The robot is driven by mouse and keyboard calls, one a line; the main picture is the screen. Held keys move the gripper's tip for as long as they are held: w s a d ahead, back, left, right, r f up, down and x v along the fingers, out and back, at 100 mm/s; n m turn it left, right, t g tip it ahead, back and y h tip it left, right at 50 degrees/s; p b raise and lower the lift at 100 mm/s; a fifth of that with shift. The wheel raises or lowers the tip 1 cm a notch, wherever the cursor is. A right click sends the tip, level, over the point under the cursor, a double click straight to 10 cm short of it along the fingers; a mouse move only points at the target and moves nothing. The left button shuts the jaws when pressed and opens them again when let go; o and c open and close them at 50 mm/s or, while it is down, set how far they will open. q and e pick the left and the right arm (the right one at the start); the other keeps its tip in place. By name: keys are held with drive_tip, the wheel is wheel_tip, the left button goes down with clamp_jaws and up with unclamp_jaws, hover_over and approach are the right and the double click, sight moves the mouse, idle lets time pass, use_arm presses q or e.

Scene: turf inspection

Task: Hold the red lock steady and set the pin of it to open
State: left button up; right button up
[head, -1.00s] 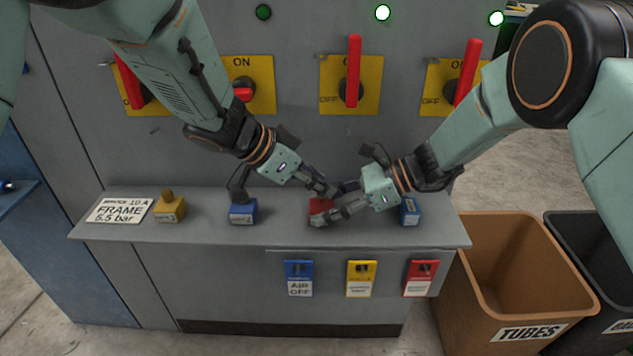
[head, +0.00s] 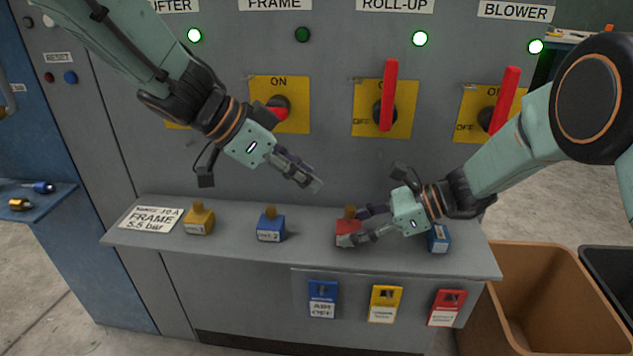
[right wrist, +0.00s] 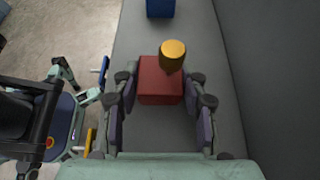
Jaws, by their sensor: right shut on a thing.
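The red lock (head: 345,233) sits on the grey shelf, partly hidden by my right gripper (head: 352,225). Its brass pin (head: 350,211) stands up from its top. In the right wrist view the red lock (right wrist: 158,88) lies between the two fingers of my right gripper (right wrist: 160,100), which is shut on its sides. The round yellow pin (right wrist: 172,54) shows at the lock's far right part. My left gripper (head: 315,186) is in the air above and left of the lock, apart from it. Its fingers look close together, and nothing shows between them.
A yellow lock (head: 198,220) and a blue lock (head: 270,226) stand left on the shelf (head: 300,258); another blue lock (head: 438,238) stands right, near my right arm. Switches with red handles (head: 389,95) are on the panel behind. A brown bin (head: 540,300) stands at the right.

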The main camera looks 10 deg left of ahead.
idle(0.4)
drive_tip(key=o, duration=0.9)
